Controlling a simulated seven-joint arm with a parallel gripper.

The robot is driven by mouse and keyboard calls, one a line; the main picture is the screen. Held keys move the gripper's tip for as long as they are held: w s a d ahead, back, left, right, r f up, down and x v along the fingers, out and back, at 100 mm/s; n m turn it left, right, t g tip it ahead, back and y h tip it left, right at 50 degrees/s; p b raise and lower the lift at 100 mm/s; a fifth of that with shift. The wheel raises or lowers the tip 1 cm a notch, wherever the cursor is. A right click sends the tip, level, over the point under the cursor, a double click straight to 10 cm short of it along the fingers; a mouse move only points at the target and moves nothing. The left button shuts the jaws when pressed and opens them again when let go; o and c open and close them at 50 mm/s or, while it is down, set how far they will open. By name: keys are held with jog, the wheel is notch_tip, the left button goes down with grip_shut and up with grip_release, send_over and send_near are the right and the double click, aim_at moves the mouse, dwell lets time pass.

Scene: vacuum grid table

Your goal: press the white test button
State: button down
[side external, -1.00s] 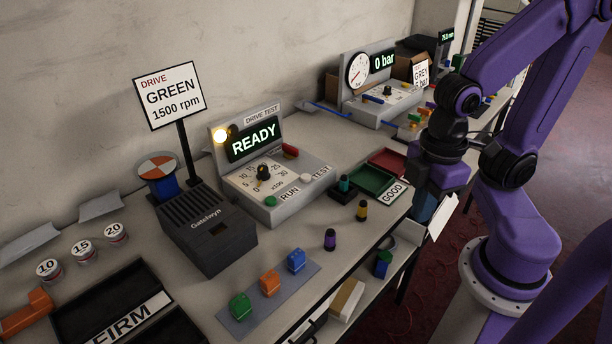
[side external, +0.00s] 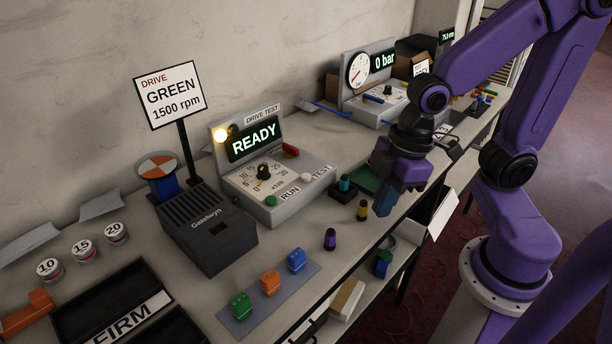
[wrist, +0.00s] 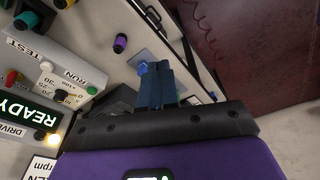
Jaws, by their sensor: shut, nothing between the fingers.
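The white test button (side external: 307,178) is on the sloped front of the grey drive test box (side external: 285,190), by the TEST label. It also shows in the wrist view (wrist: 46,66), at the left. My gripper (side external: 383,208) is above the bench, to the right of the box and apart from the button. In the wrist view its blue fingers (wrist: 155,72) are together, with nothing between them. The display reads READY (side external: 254,143) and a yellow lamp beside it is lit.
A green run button (side external: 270,201), a dial knob (side external: 263,172) and a red switch (side external: 290,150) share the box. Small coloured pegs, a purple one (side external: 330,239) and a yellow one (side external: 362,210), stand on the bench. A green tray (side external: 364,181) lies behind my gripper. A sign reads GREEN 1500 rpm (side external: 171,97).

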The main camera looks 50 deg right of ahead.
jog(key=w+t+y, duration=0.1)
jog(key=w+t, duration=0.2)
jog(key=w, duration=1.1)
jog(key=m+t+h, duration=0.1)
jog(key=t, duration=0.4)
send_over(309, 177)
jog(key=shift+f, duration=0.4)
jog(key=shift+a+f, duration=0.1)
jog(key=shift+f, duration=4.3)
jog(key=shift+f, duration=0.15)
jog(key=shift+f, duration=0.3)
